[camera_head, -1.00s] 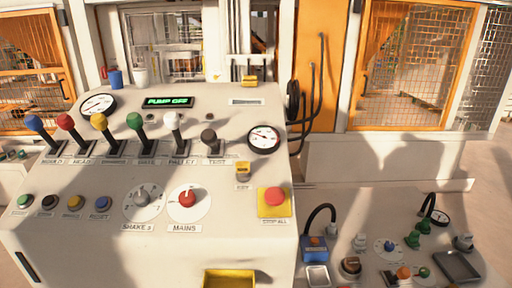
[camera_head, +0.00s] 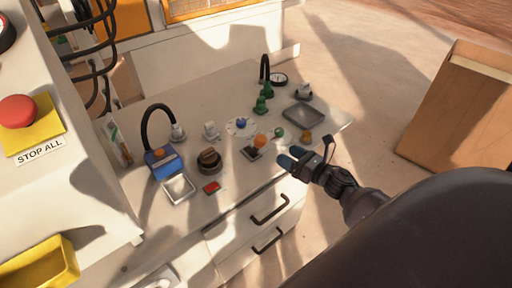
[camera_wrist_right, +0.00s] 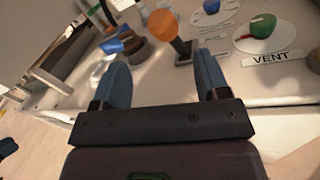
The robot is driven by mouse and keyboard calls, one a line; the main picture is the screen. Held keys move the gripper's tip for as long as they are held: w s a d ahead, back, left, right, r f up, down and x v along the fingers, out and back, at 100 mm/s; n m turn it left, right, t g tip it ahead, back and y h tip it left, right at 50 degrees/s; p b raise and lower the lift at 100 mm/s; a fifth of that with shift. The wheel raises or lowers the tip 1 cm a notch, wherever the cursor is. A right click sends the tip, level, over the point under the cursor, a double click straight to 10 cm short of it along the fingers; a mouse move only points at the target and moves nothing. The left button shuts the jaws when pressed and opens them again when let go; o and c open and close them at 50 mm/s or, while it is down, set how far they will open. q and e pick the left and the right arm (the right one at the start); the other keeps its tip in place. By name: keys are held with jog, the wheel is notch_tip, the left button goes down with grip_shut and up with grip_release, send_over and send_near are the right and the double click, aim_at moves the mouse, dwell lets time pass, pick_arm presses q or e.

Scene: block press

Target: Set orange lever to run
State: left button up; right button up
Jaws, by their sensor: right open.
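The orange lever (camera_head: 261,141) stands on the low white side bench, its ball knob on a short stem over a dark slotted base. In the right wrist view the orange knob (camera_wrist_right: 163,24) shows ahead of the fingertips, with the stem leaning. My right gripper (camera_head: 291,158) is at the bench's front edge, just to the right of and nearer than the lever. In the wrist view its two blue fingers (camera_wrist_right: 160,78) are spread with nothing between them, apart from the lever. Any run label is not readable.
A green knob (camera_head: 278,133) with a VENT label and a brass-coloured knob (camera_head: 305,136) sit close right of the lever. A blue box (camera_head: 160,163), brown knob (camera_head: 209,160) and red button (camera_head: 212,187) lie left. A grey tray (camera_head: 303,116) is behind. A cardboard box (camera_head: 445,110) stands right.

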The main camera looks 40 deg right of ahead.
aim_at(260, 142)
pick_arm(q)
jog(key=shift+s+f, duration=0.2)
jog(key=shift+f, duration=0.3)
pick_arm(e)
jog(key=w+a+n, duration=0.1)
jog(key=w, duration=0.2)
jog(key=w+a, duration=0.1)
jog(key=w, duration=0.3)
jog(key=w+a+f+n, duration=0.1)
jog(key=w, duration=0.3)
jog(key=shift+a+n+y, duration=0.15)
jog(key=shift+n+y, duration=0.15)
jog(key=shift+y, duration=0.1)
